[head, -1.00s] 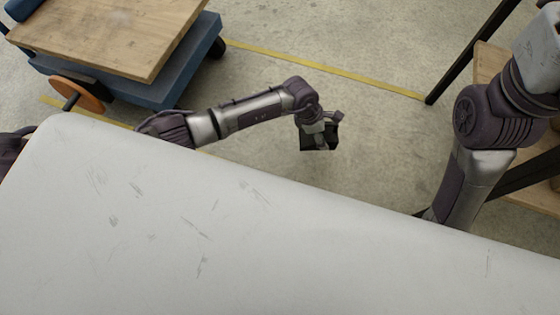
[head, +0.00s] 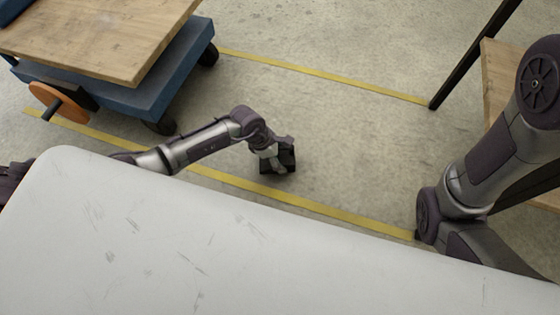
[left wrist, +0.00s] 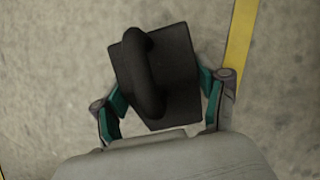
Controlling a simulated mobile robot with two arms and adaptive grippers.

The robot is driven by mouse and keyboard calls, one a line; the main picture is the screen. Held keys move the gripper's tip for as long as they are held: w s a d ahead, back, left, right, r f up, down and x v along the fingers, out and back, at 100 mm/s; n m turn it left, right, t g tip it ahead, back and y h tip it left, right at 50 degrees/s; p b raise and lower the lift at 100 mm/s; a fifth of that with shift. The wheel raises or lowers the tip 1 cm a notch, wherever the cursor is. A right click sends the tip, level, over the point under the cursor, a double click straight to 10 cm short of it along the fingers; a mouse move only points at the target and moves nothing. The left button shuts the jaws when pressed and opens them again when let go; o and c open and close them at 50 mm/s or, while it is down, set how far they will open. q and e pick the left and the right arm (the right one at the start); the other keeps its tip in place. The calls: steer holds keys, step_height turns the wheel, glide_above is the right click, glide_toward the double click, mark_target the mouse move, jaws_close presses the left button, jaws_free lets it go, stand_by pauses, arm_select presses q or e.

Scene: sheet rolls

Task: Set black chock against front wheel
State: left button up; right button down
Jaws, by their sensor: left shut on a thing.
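The black chock (left wrist: 178,70) is a dark block with an arched handle, seen close up in the left wrist view. My left gripper (left wrist: 162,92) is shut on it, with its green-padded fingers on either side. In the head view the left gripper (head: 275,160) holds the chock (head: 284,156) out over the concrete floor, to the right of the cart. The cart's nearer wheel (head: 161,125) is dark and stands left of the chock, with a gap between them. Another dark wheel (head: 208,55) shows farther back. My right gripper is out of view.
The blue cart (head: 165,85) has a wooden deck (head: 95,35) and an orange disc (head: 58,101) at its side. Yellow floor lines (head: 320,77) run on both sides of the chock. A wooden shelf with black legs (head: 465,60) stands at right. Floor between is clear.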

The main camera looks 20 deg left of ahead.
arm_select(q)
step_height(320, 180, down, 2)
steer(key=shift+f+b, duration=0.1)
steer(key=shift+b, duration=0.4)
steer(key=o, duration=1.5)
steer(key=shift+c, duration=0.2)
